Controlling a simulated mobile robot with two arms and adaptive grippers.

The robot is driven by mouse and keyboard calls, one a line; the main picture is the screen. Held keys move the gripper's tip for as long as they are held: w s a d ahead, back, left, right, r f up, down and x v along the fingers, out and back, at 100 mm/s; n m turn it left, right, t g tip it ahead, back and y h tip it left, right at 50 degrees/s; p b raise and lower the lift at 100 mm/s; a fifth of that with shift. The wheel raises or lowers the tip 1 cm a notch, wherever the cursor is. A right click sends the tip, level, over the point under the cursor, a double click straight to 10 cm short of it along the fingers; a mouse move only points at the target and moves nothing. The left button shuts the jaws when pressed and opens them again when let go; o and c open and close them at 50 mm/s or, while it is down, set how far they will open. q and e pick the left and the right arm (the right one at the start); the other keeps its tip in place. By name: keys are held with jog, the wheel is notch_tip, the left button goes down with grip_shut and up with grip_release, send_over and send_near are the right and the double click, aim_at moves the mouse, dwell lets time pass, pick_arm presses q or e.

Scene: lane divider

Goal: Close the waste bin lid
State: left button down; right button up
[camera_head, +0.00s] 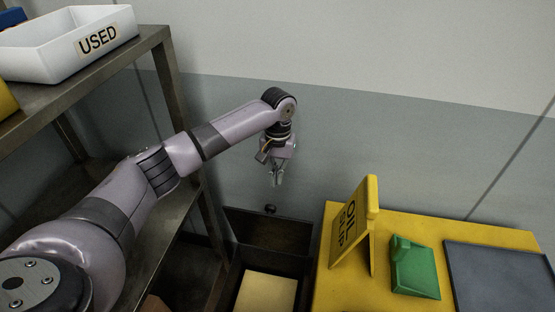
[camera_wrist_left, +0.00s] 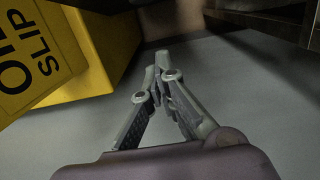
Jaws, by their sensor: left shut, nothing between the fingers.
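The dark waste bin (camera_head: 237,285) stands at the bottom centre of the head view, between the metal shelf and the yellow cabinet. Its dark lid (camera_head: 268,235) appears raised at the back, with a small black knob (camera_head: 270,208) at its upper edge. A pale yellow surface shows inside the bin. My left gripper (camera_head: 277,182) hangs pointing down just above the knob in the picture, apart from it. It is shut and empty; its closed fingers also show in the left wrist view (camera_wrist_left: 160,66). My right gripper is not in view.
The yellow cabinet (camera_head: 322,285) on the right bears a yellow oil-slip sign (camera_head: 350,232), a green object (camera_head: 412,270) and a dark flat panel (camera_head: 495,275). A metal shelf (camera_head: 150,50) with a white "USED" tray (camera_head: 45,60) stands left. A grey wall is behind.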

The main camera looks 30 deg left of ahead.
pick_arm(q)
jog(key=s+f+p, duration=0.1)
jog(key=s, duration=0.1)
jog(key=s+d+f+p, duration=0.1)
jog(key=s, duration=0.1)
jog(key=shift+f, duration=0.2)
dwell(0.3)
